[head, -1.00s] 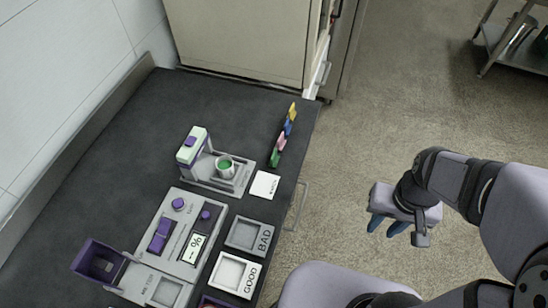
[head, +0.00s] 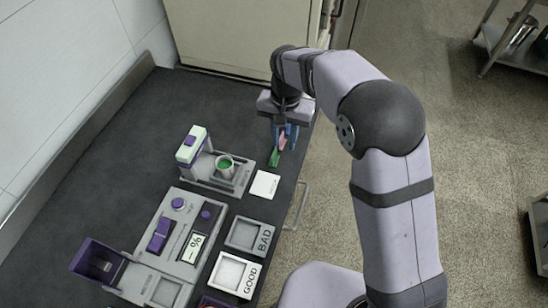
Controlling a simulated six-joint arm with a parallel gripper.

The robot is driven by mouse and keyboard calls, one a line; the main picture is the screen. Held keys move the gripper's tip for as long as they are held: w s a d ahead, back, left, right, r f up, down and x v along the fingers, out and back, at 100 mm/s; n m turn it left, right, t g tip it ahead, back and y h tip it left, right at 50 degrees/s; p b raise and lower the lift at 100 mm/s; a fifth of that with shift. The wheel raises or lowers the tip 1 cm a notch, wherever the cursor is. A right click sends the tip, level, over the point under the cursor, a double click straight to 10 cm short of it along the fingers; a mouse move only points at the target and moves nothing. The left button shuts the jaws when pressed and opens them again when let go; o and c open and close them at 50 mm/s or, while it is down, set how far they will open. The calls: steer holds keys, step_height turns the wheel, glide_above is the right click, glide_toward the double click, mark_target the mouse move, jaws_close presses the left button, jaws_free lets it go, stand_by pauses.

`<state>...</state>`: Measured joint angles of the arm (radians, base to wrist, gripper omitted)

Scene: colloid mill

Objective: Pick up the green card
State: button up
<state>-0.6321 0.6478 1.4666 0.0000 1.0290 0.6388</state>
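The green card (head: 274,158) stands on the dark worktop near its right edge, at the near end of a short row of coloured cards. My gripper (head: 284,139) is over this row, pointing down, with its blue fingers apart. The green card shows just in front of and below the fingers. A pink card (head: 282,143) shows between or just behind the fingertips; I cannot tell which. The blue and yellow cards farther back are hidden by my gripper.
A small device with a green-filled cup (head: 225,166) stands left of the cards, with a white label (head: 264,185) in front. BAD (head: 242,234) and GOOD (head: 233,275) trays and a purple-buttoned machine (head: 178,238) are nearer. The worktop behind the device is clear.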

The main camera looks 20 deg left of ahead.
mark_target(274, 153)
steer(key=a, duration=0.2)
steer(key=shift+s+a+f, duration=0.1)
steer(key=shift+a+f, duration=0.2)
steer(key=shift+a, duration=0.1)
steer(key=shift+f+p, duration=1.4)
steer(key=shift+f, duration=2.25)
jaws_close()
